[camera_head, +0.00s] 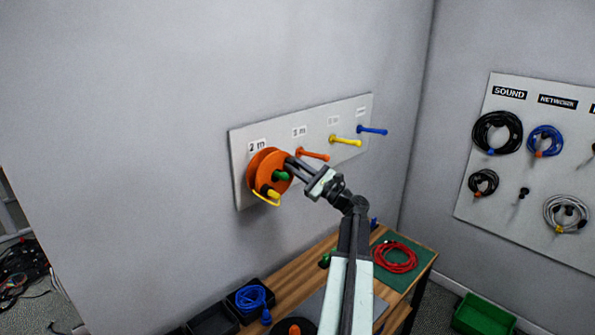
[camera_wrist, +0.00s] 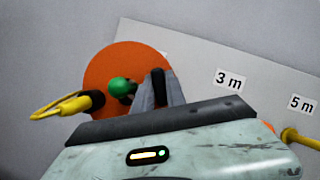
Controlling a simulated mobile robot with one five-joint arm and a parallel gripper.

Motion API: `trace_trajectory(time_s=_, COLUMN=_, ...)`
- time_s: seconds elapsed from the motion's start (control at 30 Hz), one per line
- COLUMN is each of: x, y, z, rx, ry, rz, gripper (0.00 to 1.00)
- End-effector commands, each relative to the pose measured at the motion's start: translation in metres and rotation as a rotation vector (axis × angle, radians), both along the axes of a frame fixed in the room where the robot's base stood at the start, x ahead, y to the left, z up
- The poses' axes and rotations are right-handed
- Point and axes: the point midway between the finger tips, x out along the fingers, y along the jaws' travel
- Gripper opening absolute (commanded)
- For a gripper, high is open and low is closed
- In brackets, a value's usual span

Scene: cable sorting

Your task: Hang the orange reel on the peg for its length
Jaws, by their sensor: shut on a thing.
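The orange reel (camera_head: 266,163) is at the left end of the pale peg board (camera_head: 243,197), just below the "2 m" label. It also shows in the wrist view (camera_wrist: 108,66), with a green knob (camera_wrist: 121,86) and a yellow plug (camera_wrist: 76,105) on a short yellow cable loop. My gripper (camera_head: 291,166) is shut on the reel at its right side; in the wrist view the fingers (camera_wrist: 157,92) lie over its face. The reel hides any peg under the "2 m" label. I cannot tell whether it sits on one or is held in front.
An orange peg (camera_head: 313,154) under "3 m", a yellow peg (camera_head: 346,141) and a blue peg (camera_head: 372,131) stick out bare to the right. Below, a wooden bench (camera_head: 290,268) bears black bins and a coiled red cable (camera_head: 395,257). A cable board (camera_head: 470,205) hangs at right.

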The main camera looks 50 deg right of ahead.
Motion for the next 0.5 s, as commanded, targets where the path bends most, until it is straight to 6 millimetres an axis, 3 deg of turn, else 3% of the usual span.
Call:
trace_trajectory(time_s=0.2, x=0.016, y=-0.002, z=-0.002, rx=0.002, ry=-0.001, rz=0.001, gripper=0.00)
trace_trajectory(time_s=0.5, x=0.020, y=-0.002, z=-0.007, rx=0.001, ry=-0.001, rz=0.000, gripper=0.00)
